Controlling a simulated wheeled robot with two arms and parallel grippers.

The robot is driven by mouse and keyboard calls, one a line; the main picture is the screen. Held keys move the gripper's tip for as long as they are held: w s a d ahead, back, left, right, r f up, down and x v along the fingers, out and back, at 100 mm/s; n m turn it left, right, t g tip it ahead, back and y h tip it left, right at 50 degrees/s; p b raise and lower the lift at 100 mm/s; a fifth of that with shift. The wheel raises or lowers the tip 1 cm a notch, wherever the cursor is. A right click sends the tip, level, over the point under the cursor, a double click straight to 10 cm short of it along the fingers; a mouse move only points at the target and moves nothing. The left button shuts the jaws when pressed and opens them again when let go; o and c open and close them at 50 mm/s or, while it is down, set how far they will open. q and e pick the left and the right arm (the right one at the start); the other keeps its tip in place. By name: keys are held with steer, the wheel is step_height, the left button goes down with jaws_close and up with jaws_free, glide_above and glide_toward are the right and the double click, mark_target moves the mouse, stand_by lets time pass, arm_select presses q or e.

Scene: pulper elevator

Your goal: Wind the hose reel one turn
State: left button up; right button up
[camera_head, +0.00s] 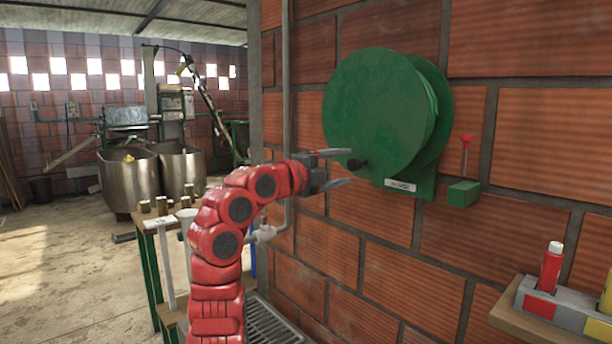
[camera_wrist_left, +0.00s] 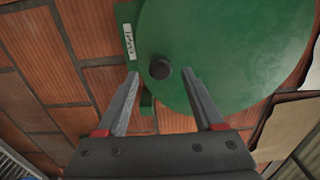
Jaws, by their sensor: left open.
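The green hose reel (camera_head: 378,105) is mounted on the brick wall, with a labelled green bracket below it. Its round face also fills the top of the left wrist view (camera_wrist_left: 230,50). A black crank knob (camera_head: 356,164) sticks out near the lower edge of the face. In the left wrist view the knob (camera_wrist_left: 160,69) lies ahead, between the lines of the two fingers. My left gripper (camera_head: 338,168) is open and empty, with its fingertips just short of the knob or beside it. The exact gap is hard to tell. My right gripper is not in view.
A green box with a red-topped lever (camera_head: 464,185) is on the wall right of the reel. A shelf (camera_head: 515,318) with a red bottle (camera_head: 551,268) stands at lower right. A small table (camera_head: 160,222) with tools is behind my arm. Metal vats (camera_head: 130,180) stand farther back.

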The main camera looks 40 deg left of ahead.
arm_select(q)
steer(key=s+a, duration=0.1)
steer(key=s, duration=1.2)
steer(key=shift+a, duration=0.35)
